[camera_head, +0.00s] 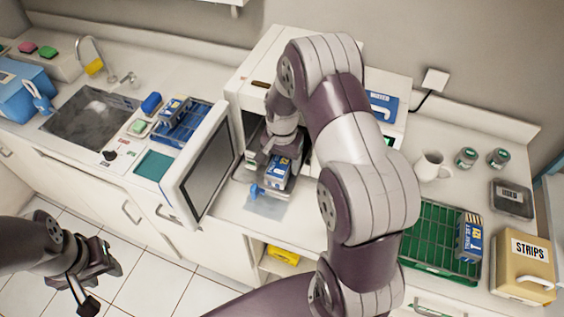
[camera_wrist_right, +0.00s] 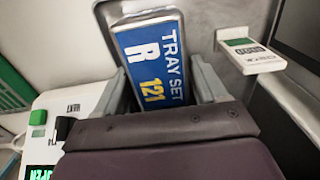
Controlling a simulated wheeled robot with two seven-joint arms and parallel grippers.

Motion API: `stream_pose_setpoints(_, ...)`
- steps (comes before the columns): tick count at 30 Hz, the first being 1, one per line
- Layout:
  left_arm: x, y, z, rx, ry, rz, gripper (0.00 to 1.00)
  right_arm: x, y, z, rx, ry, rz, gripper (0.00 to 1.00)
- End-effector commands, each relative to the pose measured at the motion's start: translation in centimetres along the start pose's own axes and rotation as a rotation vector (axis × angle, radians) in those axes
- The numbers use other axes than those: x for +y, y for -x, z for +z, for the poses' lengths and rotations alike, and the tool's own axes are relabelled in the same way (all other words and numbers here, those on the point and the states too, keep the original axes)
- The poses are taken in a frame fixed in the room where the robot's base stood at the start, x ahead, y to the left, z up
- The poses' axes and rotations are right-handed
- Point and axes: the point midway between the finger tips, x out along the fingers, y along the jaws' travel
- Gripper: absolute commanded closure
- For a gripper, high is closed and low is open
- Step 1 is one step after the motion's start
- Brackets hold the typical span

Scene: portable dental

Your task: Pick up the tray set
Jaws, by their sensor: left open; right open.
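A blue and white tray set (camera_head: 277,172) stands at the open front of the white sterilizer (camera_head: 253,68). In the right wrist view the tray set (camera_wrist_right: 155,62) reads "TRAY SET R 121". My right gripper (camera_head: 280,158) is open, with its fingers on either side of this tray set. In the right wrist view the right gripper (camera_wrist_right: 168,92) has one finger at each side of the packet; I cannot tell whether they touch it. My left gripper (camera_head: 98,282) is open and empty above the floor at the lower left.
The sterilizer door (camera_head: 203,165) stands open left of my right gripper. A blue rack (camera_head: 185,128) holds another packet on the left. A green rack (camera_head: 428,238) holds a packet (camera_head: 468,238) on the right. A mug (camera_head: 430,166) and a STRIPS box (camera_head: 524,268) stand nearby.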

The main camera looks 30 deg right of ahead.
Motion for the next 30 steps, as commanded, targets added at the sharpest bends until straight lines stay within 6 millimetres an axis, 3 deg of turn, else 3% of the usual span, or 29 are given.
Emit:
stream_pose_setpoints(2, 0.0, -0.1, 0.0, 0.000, 0.000, 0.000, 0.60, 0.0, 0.0, 0.0, 0.000, 0.000, 0.000, 0.29)
stream_pose_setpoints(6, 0.0, -0.1, 0.0, 0.000, 0.000, 0.000, 0.60, 0.0, 0.0, 0.0, 0.000, 0.000, 0.000, 0.71)
stream_pose_setpoints(7, 0.0, -0.1, 0.0, 0.000, 0.000, 0.000, 0.60, 0.0, 0.0, 0.0, 0.000, 0.000, 0.000, 0.77)
stream_pose_setpoints(17, 0.0, -0.3, 0.0, 0.000, 0.000, 0.000, 0.60, -0.1, 0.6, -0.1, 0.002, 0.000, -0.002, 0.77)
stream_pose_setpoints(23, 0.0, -1.4, 0.2, 0.000, 0.000, 0.000, 0.60, -0.1, 3.5, -0.1, 0.005, 0.000, -0.004, 0.77)
stream_pose_setpoints(30, 0.0, -2.9, 0.3, 0.000, 0.000, 0.000, 0.60, 4.2, 6.9, 2.7, 0.004, -0.002, -0.003, 0.77)
